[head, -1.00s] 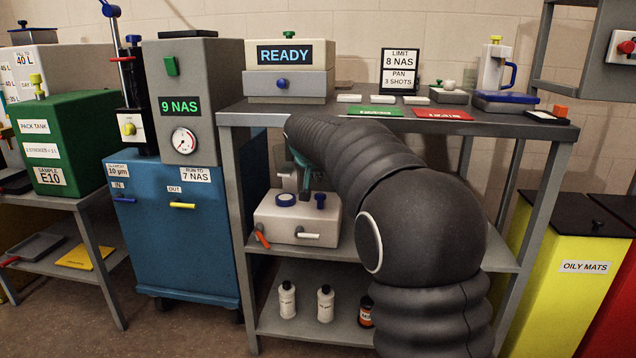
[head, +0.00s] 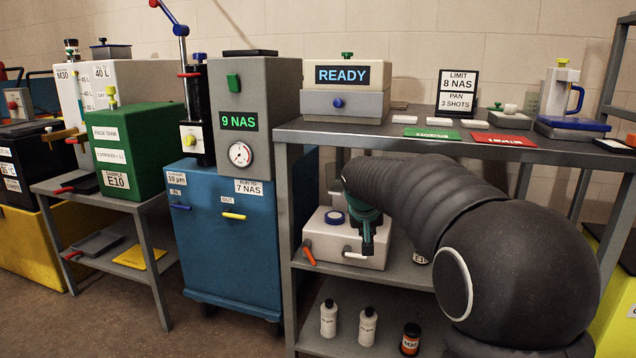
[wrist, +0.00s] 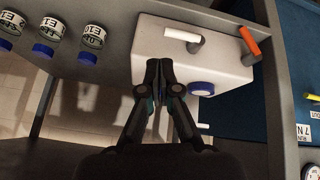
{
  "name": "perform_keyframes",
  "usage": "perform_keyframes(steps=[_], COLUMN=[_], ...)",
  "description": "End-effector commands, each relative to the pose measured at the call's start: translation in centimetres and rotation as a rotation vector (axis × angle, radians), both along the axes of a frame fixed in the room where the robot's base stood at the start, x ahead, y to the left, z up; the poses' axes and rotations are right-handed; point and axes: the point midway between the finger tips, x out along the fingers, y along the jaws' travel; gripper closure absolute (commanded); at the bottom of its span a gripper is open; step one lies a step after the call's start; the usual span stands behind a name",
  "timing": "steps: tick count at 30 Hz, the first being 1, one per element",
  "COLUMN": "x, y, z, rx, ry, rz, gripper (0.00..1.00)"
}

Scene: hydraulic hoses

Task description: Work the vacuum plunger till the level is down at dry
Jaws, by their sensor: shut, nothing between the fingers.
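A white box (head: 325,240) sits on the shelf under the bench top, with a blue round cap (head: 335,217) on top. A red-orange lever (head: 309,255) and a white lever (head: 355,254) stick out of its front. My gripper (head: 367,248) is shut and empty, pointing down at the box's right part. In the wrist view my gripper (wrist: 159,66) is over the edge of the white box (wrist: 190,65), left of the blue cap (wrist: 201,88). The blue plunger knob is hidden behind my gripper, and I cannot tell whether they touch. No level mark is readable.
The bench top (head: 420,140) lies close above my arm. A blue cart (head: 220,240) with a 9 NAS display (head: 238,121) stands left. White bottles (head: 328,318) and an orange-brown bottle (head: 410,338) stand on the low shelf.

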Motion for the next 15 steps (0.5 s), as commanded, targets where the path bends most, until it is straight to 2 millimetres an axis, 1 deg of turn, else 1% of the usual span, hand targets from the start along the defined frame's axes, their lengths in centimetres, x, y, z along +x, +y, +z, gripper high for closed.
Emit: perform_keyframes(steps=[1,5,6,8,9,11,12,14,15], x=[-2.0,-7.2,-8.9,-11.7,-13.5,-16.3,-18.1,-20.8,-22.5], y=[-0.2,-0.4,-0.5,-0.7,-0.8,-1.0,-1.1,-1.3,-1.4], z=[-0.3,-1.1,-1.2,-1.3,-1.4,-1.4,-1.5,-1.5,-1.6], rx=[0.0,0.009,0.013,0.02,0.027,0.037,0.044,0.056,0.063], ry=[0.031,0.103,0.122,0.148,0.163,0.182,0.194,0.205,0.212], rz=[0.016,0.06,0.071,0.088,0.097,0.111,0.12,0.129,0.135], gripper=[1.0,1.0,1.0,1.0,1.0,1.0,1.0,1.0,1.0])
